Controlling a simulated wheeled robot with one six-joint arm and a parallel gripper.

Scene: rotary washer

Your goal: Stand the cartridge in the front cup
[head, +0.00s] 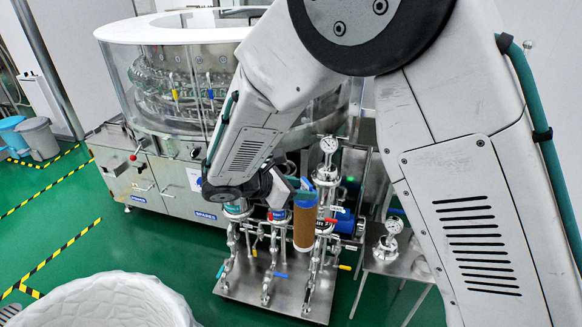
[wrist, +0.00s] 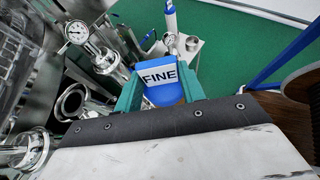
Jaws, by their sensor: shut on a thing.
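The cartridge (head: 304,228) is a brown cylinder with a blue top. It hangs roughly upright from my gripper (head: 300,184), in front of the steel pipework stand. In the wrist view my gripper's teal fingers (wrist: 160,92) are shut on the cartridge's blue tab (wrist: 162,84) marked FINE. An open steel cup (wrist: 72,102) shows left of the fingers. In the head view steel cups stand at left (head: 237,209) and middle (head: 277,214) of the stand. I cannot tell which is the front cup.
The stand (head: 255,290) carries pipes, coloured valve handles and a gauge (head: 329,145). A round glass-walled washer (head: 165,90) stands behind. A steel side table (head: 400,262) holds another gauge. A white-lined bin (head: 105,300) is at front left. Green floor is open at left.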

